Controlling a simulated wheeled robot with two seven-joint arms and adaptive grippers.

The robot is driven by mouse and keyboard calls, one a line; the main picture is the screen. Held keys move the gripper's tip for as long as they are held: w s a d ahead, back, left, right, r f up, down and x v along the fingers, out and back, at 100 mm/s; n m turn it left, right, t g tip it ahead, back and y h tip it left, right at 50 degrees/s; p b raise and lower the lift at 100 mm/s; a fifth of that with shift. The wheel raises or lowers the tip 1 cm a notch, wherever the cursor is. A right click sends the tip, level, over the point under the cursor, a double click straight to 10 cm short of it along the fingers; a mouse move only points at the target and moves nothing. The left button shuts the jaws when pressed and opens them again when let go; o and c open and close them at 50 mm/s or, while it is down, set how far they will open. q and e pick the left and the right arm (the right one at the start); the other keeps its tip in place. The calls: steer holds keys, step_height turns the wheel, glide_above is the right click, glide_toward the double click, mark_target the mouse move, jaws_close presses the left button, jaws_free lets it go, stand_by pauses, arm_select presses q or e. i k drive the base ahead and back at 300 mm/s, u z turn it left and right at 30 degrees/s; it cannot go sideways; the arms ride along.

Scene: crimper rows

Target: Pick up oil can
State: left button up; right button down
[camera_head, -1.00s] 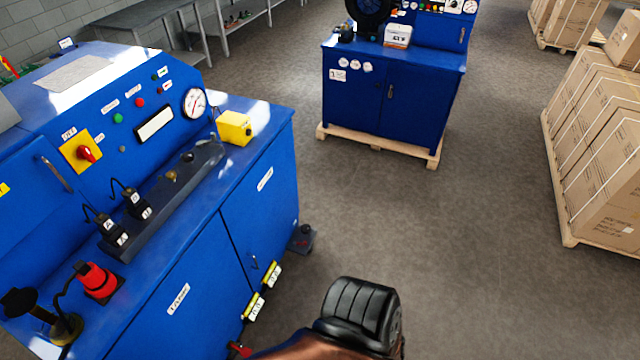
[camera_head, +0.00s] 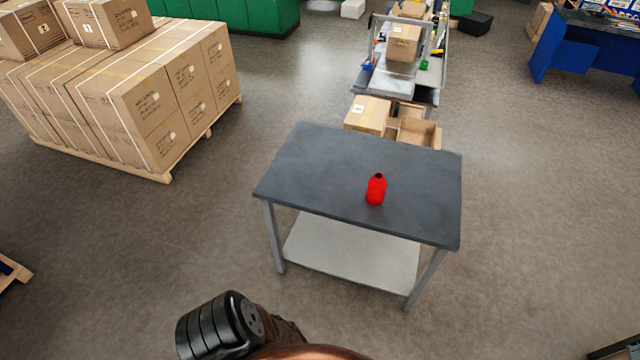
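A small red can (camera_head: 376,190) with a dark top stands upright on a grey table (camera_head: 320,165), right of the middle of its top. It is the only thing on that table top and looks like the oil can. Nothing is touching it. Neither of my grippers is in view. A black and brown part of my own body shows at the bottom edge, in front of the table and apart from it.
The table has a lower shelf (camera_head: 350,255) and clear floor at its front and sides. A pallet of cartons (camera_head: 165,110) stands at the left. Cardboard boxes (camera_head: 368,115) and a workstation (camera_head: 402,75) are behind the table. A blue bench (camera_head: 575,50) is at the far right.

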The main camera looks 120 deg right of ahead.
mark_target(377, 185)
steer(key=u, duration=5.5)
steer(key=i, duration=2.25)
steer(key=u, duration=2.6)
